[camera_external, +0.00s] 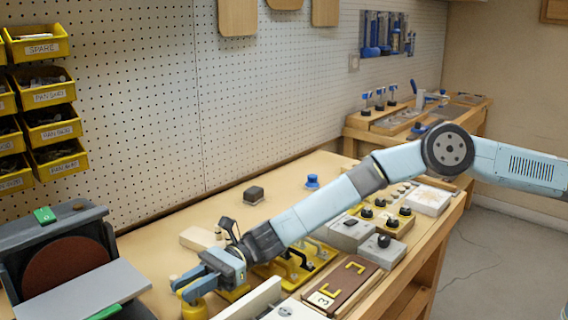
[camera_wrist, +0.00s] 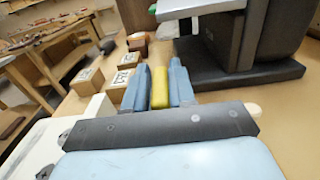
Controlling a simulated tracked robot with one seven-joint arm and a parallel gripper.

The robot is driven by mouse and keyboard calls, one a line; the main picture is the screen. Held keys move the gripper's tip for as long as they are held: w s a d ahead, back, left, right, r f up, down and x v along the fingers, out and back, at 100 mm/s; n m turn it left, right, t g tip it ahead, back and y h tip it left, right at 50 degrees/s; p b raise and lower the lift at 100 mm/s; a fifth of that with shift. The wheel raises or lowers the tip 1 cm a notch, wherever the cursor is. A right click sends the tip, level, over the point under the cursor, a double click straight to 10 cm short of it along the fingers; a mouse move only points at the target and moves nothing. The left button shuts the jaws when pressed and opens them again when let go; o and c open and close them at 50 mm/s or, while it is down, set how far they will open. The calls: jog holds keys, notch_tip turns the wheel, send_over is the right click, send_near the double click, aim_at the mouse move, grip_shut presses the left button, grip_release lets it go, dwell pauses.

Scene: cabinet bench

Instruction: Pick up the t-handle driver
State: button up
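My gripper (camera_external: 186,289) is low over the near left part of the bench, with its blue fingers pointing left. A yellow piece (camera_external: 195,308) is right at the fingertips. In the wrist view the yellow piece (camera_wrist: 159,88) fills the gap between the two fingers of my gripper (camera_wrist: 158,86). I cannot tell whether the fingers press on it or only stand on either side. Its lower part is hidden, and no crossbar shows, so I cannot tell whether it is the t-handle driver.
A grey sander-like machine (camera_external: 72,262) stands just left of my gripper. Small labelled wooden blocks (camera_wrist: 87,80) lie beyond the fingers at left. A white-edged board (camera_external: 250,300) lies close on the right. Switch boxes (camera_external: 350,232) crowd the bench's front; its back is mostly clear.

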grip_shut()
